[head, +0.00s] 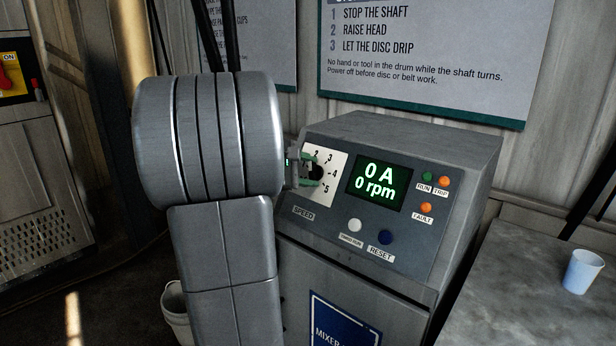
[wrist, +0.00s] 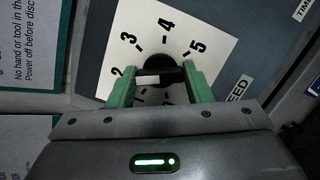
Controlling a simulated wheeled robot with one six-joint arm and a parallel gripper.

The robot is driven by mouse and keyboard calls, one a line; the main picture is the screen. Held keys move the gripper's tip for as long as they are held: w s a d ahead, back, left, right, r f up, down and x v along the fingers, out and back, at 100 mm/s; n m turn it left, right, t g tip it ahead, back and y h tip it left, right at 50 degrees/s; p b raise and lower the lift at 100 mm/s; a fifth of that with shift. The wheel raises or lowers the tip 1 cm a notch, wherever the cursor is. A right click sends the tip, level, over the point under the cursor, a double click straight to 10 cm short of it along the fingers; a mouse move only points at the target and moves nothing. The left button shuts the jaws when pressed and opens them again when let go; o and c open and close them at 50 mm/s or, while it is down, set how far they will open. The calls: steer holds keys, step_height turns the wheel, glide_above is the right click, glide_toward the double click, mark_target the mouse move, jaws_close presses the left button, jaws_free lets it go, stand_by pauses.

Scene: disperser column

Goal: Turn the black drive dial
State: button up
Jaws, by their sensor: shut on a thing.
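The black drive dial (wrist: 160,70) sits on a white plate (wrist: 190,38) with printed numbers, on the sloped front of a grey control cabinet. In the wrist view my gripper (wrist: 160,80) has its two green fingers on either side of the dial, shut on it. The fingers hide part of the dial and the lower numbers. In the head view the dial (head: 316,172) is partly covered by my gripper (head: 308,170), which reaches it from the left. The display (head: 380,184) reads 0 A and 0 rpm.
A blue cup (head: 583,271) stands on a grey bench (head: 520,290) at the right. A white bucket (head: 176,315) is at lower left.

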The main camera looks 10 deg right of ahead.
stand_by(0.3)
steer(key=o, duration=1)
steer(key=v, duration=1.3)
steer(key=shift+s+a+r+p, duration=0.15)
steer(key=shift+a+r+p, duration=0.1)
steer(key=shift+a+p, duration=0.1)
steer(key=shift+d, duration=0.1)
steer(key=x, duration=1.3)
steer(key=shift+d+f+b, duration=0.25)
steer(key=shift+d+b, duration=0.05)
steer(key=shift+b, duration=0.1)
